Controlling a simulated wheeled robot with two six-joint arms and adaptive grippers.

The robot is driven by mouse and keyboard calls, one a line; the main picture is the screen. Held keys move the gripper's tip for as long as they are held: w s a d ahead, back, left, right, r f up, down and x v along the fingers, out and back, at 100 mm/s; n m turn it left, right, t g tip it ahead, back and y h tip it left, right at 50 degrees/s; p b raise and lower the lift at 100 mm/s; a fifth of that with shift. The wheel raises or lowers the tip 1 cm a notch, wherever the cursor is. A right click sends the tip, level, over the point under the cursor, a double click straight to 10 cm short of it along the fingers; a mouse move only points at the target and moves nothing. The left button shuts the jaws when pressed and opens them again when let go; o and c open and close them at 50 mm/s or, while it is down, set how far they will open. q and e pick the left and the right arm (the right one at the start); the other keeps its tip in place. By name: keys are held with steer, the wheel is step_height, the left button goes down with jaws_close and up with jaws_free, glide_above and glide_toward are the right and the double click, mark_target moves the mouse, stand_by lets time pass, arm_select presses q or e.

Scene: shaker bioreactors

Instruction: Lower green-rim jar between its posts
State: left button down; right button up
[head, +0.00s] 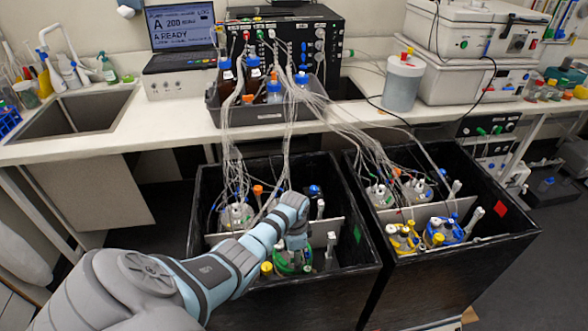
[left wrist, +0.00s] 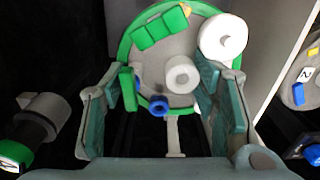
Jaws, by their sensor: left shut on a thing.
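The green-rim jar (head: 292,266) is in the front compartment of the left black box, partly hidden under my left gripper (head: 296,236). In the left wrist view its grey lid with a green rim (left wrist: 150,73) carries a green block, white caps and a blue port. The fingers of my left gripper (left wrist: 165,108) stand on both sides of the lid's near part, shut on the jar. A pale upright post (head: 331,246) stands right of the jar. Whether the jar's base touches the floor is hidden. My right gripper is not in view.
The left black box (head: 355,252) has a pale divider (head: 345,228), with more jars and tubing behind it. The right black box (head: 510,232) holds yellow- and blue-rim jars. Cable bundles (head: 290,120) hang from the bench into both boxes. A dark cylinder (left wrist: 45,118) stands left of the gripper.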

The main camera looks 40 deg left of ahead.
arm_select(q)
steer(key=shift+f+b, duration=0.55)
steer(key=shift+f, duration=0.25)
steer(key=c, duration=0.8)
jaws_free()
steer(key=shift+o, duration=1.4)
steer(key=shift+r, duration=0.1)
step_height(320, 180, up, 12)
